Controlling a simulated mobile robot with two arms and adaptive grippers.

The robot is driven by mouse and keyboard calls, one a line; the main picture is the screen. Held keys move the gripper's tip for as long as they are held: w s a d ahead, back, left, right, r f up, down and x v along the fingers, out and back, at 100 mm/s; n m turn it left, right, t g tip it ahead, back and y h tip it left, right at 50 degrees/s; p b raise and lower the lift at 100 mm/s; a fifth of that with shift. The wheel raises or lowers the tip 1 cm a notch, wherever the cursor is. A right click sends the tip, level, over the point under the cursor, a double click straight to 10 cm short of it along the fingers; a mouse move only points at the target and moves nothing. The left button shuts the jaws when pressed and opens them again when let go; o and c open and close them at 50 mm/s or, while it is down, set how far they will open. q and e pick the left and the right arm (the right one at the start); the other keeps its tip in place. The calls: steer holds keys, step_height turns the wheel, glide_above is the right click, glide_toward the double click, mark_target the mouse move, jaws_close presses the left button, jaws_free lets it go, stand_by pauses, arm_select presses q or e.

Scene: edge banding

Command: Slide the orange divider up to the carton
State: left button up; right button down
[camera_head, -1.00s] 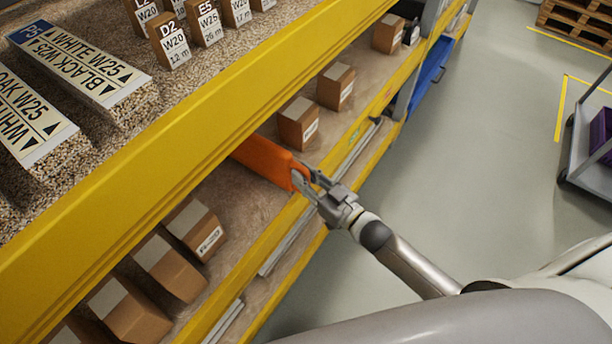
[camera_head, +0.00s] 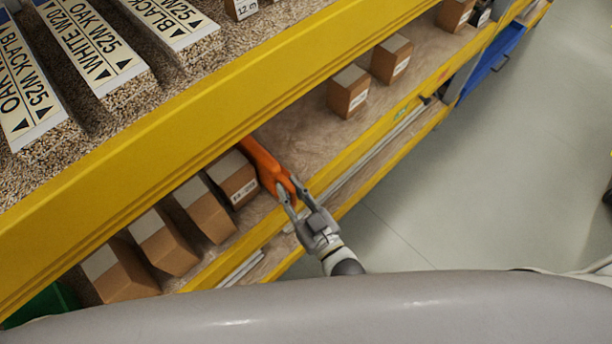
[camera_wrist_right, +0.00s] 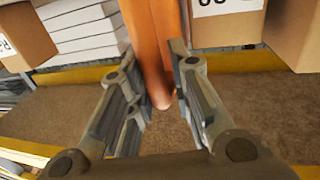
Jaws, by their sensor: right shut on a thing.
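The orange divider (camera_head: 265,162) stands on the lower shelf in the head view, its rear part hidden under the yellow beam. My right gripper (camera_head: 287,190) is shut on its front end. The nearest carton (camera_head: 236,180), brown with a white label, stands just left of the divider. They look very close; I cannot tell whether they touch. In the right wrist view, the divider (camera_wrist_right: 155,45) runs between the fingers of my right gripper (camera_wrist_right: 158,95), with a labelled carton (camera_wrist_right: 225,22) close on its right. My left gripper is not in view.
Several more cartons (camera_head: 204,210) stand in a row to the left on the same shelf. Other cartons (camera_head: 348,92) stand further right, with bare shelf (camera_head: 305,130) between. The yellow beam (camera_head: 170,135) of the upper shelf overhangs. Grey floor (camera_head: 480,180) is clear at right.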

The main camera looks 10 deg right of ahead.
steer(key=shift+s+a, duration=0.3)
steer(key=shift+a, duration=0.05)
steer(key=shift+f, duration=0.1)
steer(key=c, duration=1.4)
jaws_free()
steer(key=v, duration=1.2)
